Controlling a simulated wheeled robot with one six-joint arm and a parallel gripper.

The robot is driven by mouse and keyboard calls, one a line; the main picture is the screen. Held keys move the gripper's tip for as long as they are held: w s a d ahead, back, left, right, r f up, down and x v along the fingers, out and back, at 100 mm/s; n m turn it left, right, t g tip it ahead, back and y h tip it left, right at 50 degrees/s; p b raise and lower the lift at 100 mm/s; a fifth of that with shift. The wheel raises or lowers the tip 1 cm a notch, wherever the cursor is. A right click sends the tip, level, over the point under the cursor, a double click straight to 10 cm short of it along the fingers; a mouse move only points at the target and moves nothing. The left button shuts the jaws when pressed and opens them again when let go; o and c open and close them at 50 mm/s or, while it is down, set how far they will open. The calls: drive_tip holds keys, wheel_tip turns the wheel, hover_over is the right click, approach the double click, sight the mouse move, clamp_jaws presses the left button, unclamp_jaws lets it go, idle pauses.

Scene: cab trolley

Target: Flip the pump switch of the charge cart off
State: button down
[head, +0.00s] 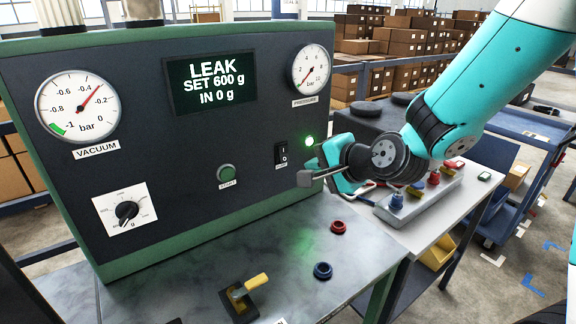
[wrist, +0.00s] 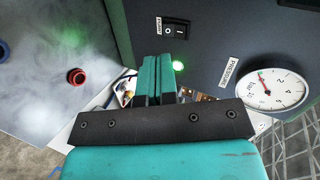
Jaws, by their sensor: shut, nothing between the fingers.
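The charge cart's dark panel holds the pump switch (head: 281,153), a small black rocker marked I and O. In the wrist view the switch (wrist: 176,29) shows just beyond my fingertips, with its label beside it. Which side is pressed in is too small to tell. My gripper (head: 306,178) is shut and empty, in front of the panel, below and right of the switch in the head view. In the wrist view its teal fingers (wrist: 157,62) lie together and appear apart from the switch. A lit green lamp (head: 309,141) sits right of the switch.
The display (head: 211,82) reads LEAK, SET 600 g, IN 0 g. A vacuum gauge (head: 78,105), pressure gauge (head: 310,70), green start button (head: 226,173) and dial (head: 126,211) share the panel.

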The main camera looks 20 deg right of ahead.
sight(283, 160)
drive_tip(key=shift+w+d+f+m+t+h, duration=0.2)
drive_tip(key=shift+w+d+m+t, duration=0.2)
drive_tip(key=shift+d+m, duration=0.2)
drive_tip(key=shift+w+d+f+m+t+h, duration=0.1)
drive_tip(key=shift+w+d+m+t+h, duration=0.15)
drive_tip(key=shift+w+d+m, duration=0.25)
drive_tip(key=p+x, duration=0.4)
drive_tip(key=x, duration=0.9)
drive_tip(key=shift+r, duration=0.1)
drive_tip(key=shift+w+a+f, duration=0.15)
drive_tip(key=shift+w+f, duration=0.1)
drive_tip(key=shift+w, duration=0.1)
